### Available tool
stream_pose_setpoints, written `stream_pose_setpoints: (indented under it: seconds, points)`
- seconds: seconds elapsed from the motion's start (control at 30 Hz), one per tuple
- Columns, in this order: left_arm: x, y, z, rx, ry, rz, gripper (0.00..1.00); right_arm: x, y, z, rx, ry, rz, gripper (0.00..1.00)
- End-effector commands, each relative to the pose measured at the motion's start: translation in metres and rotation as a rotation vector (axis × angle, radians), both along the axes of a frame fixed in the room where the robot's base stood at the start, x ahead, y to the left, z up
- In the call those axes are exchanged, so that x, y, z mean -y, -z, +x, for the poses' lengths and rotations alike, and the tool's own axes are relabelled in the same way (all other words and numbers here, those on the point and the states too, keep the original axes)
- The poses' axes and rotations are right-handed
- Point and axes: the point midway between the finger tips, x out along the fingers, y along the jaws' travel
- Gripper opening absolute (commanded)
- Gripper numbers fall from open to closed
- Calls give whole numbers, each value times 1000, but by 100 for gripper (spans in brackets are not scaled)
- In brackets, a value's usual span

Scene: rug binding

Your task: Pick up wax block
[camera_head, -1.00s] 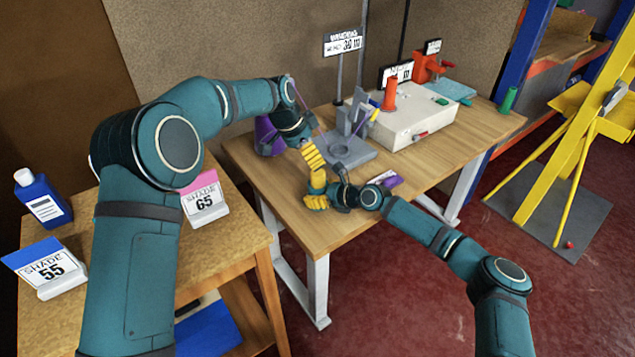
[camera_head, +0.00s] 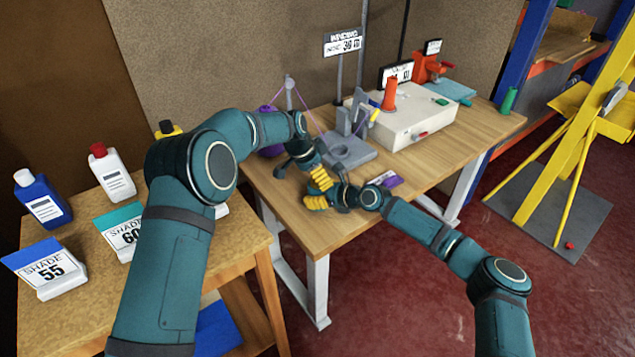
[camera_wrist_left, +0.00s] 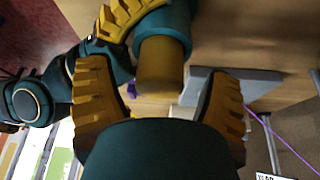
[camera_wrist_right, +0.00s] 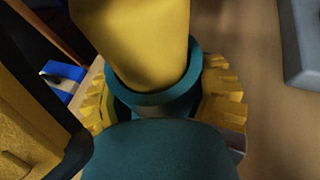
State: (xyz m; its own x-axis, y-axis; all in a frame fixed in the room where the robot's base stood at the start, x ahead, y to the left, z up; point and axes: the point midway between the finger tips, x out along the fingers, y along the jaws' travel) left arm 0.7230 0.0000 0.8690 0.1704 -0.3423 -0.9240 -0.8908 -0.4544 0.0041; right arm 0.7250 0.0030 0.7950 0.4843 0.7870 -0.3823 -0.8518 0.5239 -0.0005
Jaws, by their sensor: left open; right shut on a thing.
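The wax block looks like a yellow cylinder with a teal sleeve. In the left wrist view the block (camera_wrist_left: 160,72) stands between the spread yellow fingers of my left gripper (camera_wrist_left: 157,78), with no clear contact. In the right wrist view the block (camera_wrist_right: 145,40) is held at its teal sleeve by my right gripper (camera_wrist_right: 158,82). In the head view my left gripper (camera_head: 318,176) is just above my right gripper (camera_head: 317,199), over the table's near left part. The fingers largely hide the block there.
On the wooden table (camera_head: 425,172) are a grey stand (camera_head: 350,153), a white box (camera_head: 412,122) and a purple item (camera_head: 391,181). A purple ball (camera_head: 271,150) is behind my left arm. Bottles and shade cards, including shade 55 (camera_head: 45,268), stand on the left side table.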

Motion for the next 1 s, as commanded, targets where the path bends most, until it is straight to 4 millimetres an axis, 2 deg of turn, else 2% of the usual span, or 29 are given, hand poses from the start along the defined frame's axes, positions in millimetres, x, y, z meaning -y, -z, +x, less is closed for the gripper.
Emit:
stream_pose_setpoints:
  seconds: [0.07,0.17,0.2,0.3,0.67,0.77,1.0]
  points:
    - [0,0,0,0,0,0,80,0,0,0,0,0,0,18]
    - [0,0,0,0,0,0,49,0,0,0,0,0,0,18]
    - [0,0,0,0,0,0,35,0,0,0,0,0,0,18]
    - [0,-1,0,0,0,0,5,0,0,0,0,0,0,18]
    - [0,-3,0,1,0,0,4,0,0,0,0,-1,0,18]
    - [0,-13,1,4,0,-1,4,0,0,0,0,-1,0,18]
    - [1,-57,0,5,1,-2,4,0,0,0,0,0,0,18]
